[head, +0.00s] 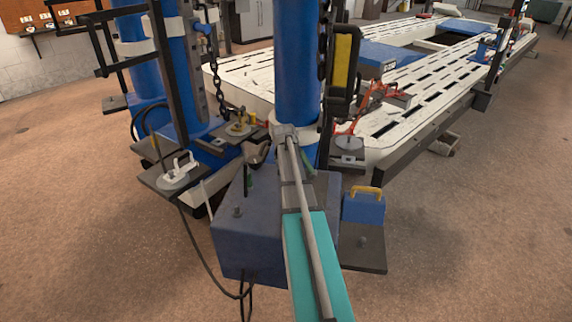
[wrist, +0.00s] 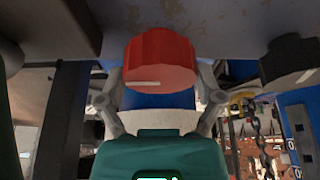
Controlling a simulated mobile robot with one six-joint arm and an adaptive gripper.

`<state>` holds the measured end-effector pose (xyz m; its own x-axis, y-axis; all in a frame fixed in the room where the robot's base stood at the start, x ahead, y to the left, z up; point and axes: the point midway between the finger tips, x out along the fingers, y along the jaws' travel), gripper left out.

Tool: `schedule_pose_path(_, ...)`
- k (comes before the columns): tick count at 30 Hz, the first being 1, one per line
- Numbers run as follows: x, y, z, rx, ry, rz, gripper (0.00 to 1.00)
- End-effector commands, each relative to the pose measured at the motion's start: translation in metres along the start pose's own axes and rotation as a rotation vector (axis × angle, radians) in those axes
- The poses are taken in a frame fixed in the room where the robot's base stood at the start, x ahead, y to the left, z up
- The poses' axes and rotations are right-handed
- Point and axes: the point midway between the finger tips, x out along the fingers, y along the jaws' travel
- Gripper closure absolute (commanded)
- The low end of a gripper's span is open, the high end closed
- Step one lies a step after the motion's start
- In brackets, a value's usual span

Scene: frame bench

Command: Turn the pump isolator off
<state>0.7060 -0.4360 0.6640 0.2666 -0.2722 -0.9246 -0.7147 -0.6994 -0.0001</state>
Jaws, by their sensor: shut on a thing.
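A red rotary knob (wrist: 160,58) with a short white mark sits under a grey, worn panel (wrist: 215,22) in the wrist view; I take it for the pump isolator. The white mark lies nearly level on the left part of the knob's near edge. My gripper (wrist: 162,82) has one grey finger on each side of the knob and is shut on it. The finger contact is partly hidden behind the knob. In the head view my arm reaches forward over a blue box, and the knob cannot be made out there.
A black knob (wrist: 289,60) sits right of the red one. In the head view the blue box (head: 235,240) stands by the blue lift column (head: 297,70), with cables hanging in front. A white slotted frame bench (head: 410,105) extends behind. Open floor (head: 110,260) lies to the left.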

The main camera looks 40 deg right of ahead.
Motion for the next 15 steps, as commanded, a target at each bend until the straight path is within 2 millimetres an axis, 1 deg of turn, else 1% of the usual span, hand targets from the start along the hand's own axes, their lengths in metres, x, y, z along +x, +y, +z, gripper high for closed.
schedule_pose_path(6, -0.0002, -0.0003, -0.0005, -0.087, 0.002, -0.036, 0.63)
schedule_pose_path(15, -0.0002, -0.0007, -0.0006, -0.1, 0.003, -0.042, 0.63)
